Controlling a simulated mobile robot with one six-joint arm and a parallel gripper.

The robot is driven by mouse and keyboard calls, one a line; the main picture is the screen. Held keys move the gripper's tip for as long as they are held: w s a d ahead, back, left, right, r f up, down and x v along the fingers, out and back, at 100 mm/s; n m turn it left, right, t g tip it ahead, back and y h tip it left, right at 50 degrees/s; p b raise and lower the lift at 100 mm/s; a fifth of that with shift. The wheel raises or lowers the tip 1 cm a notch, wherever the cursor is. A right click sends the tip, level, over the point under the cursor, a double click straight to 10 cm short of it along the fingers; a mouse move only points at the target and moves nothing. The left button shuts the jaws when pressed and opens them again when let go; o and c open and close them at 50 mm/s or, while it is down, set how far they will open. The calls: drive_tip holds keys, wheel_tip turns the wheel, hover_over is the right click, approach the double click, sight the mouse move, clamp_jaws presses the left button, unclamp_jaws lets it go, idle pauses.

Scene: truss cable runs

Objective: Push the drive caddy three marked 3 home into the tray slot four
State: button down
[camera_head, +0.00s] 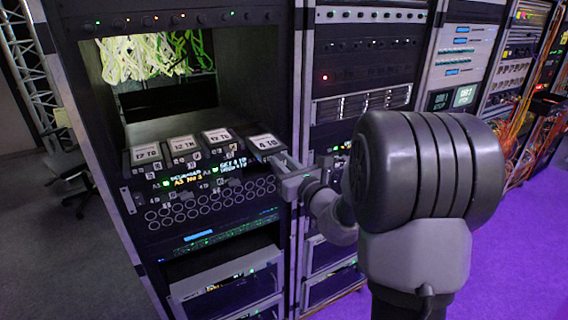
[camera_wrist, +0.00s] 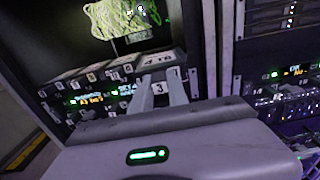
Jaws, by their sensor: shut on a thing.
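The drive caddy three (camera_head: 264,143) has a white "4 TB" label on top. It is the rightmost in the row and stands further out than its neighbours. In the wrist view the caddy (camera_wrist: 158,59) shows a "3" on its front between my fingers. My gripper (camera_head: 285,165) is shut on its front; the fingers also show in the wrist view (camera_wrist: 161,92). The caddy lies at the right end of the tray (camera_head: 200,208), in line with the fourth place. How deep its back end sits is hidden.
Several other caddies (camera_head: 183,147) sit side by side to its left. Small green and yellow displays (camera_head: 187,179) are below them. An open bay with pale green cables (camera_head: 150,55) is above. A rack post (camera_head: 300,90) stands close on the right.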

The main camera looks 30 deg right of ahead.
sight(277, 153)
drive_tip(key=shift+w, duration=0.5)
idle(0.4)
drive_tip(key=shift+w+p, duration=0.3)
drive_tip(key=shift+w, duration=0.8)
drive_tip(key=shift+w+a, duration=0.1)
drive_tip(key=shift+w, duration=0.05)
drive_tip(key=shift+w+a+p, duration=0.1)
drive_tip(key=shift+w+p, duration=0.75)
drive_tip(key=shift+w, duration=2.15)
drive_tip(key=shift+w, duration=0.15)
drive_tip(key=shift+w, duration=0.6)
drive_tip(key=c, duration=1.2)
unclamp_jaws()
